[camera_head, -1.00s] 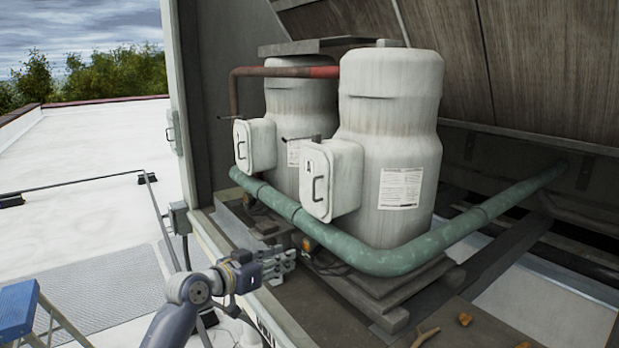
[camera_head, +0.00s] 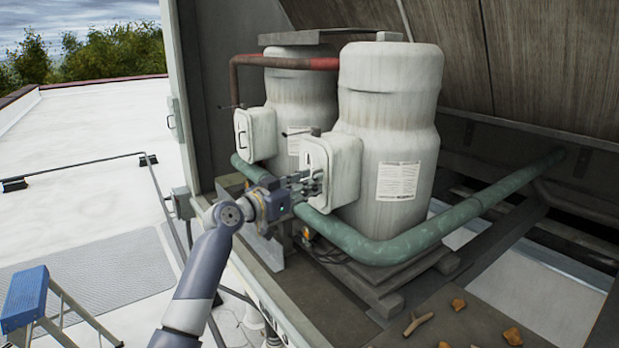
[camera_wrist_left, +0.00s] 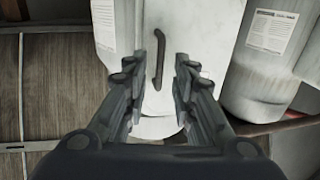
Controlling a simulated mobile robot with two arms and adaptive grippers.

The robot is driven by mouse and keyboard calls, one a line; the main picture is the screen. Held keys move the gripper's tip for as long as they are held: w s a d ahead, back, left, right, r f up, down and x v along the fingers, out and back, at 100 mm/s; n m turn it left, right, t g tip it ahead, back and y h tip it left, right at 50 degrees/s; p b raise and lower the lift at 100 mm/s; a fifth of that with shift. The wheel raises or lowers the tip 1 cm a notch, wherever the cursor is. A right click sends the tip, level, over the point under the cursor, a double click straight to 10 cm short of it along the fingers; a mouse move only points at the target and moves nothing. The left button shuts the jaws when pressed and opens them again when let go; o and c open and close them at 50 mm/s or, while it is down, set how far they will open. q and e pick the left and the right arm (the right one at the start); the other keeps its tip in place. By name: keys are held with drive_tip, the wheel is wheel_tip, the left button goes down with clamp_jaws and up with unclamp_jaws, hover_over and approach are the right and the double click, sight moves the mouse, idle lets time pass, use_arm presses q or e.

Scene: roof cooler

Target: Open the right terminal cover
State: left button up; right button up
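The right terminal cover (camera_head: 343,172) is a weathered white box lid on the front of the nearer tank; it appears closed. My left gripper (camera_head: 308,185) is in front of it, its fingers partly hiding the handle and lower face. In the left wrist view the cover (camera_wrist_left: 205,25) fills the upper middle, with its dark bar handle (camera_wrist_left: 159,57) upright. There my left gripper (camera_wrist_left: 170,55) is open, with its fingers on either side of the handle; a gap shows between them, and I cannot tell whether either finger touches it. My right gripper is not in view.
The left terminal cover (camera_head: 250,136) sits on the tank behind. A green pipe (camera_head: 400,249) runs low around the nearer tank (camera_head: 395,140), just below my left gripper. A blue stepladder (camera_head: 25,297) stands on the roof at lower left. The white roof at left is largely clear.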

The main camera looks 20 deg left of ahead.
use_arm(q)
drive_tip(key=shift+w+d, duration=0.2)
drive_tip(key=shift+w, duration=0.2)
clamp_jaws()
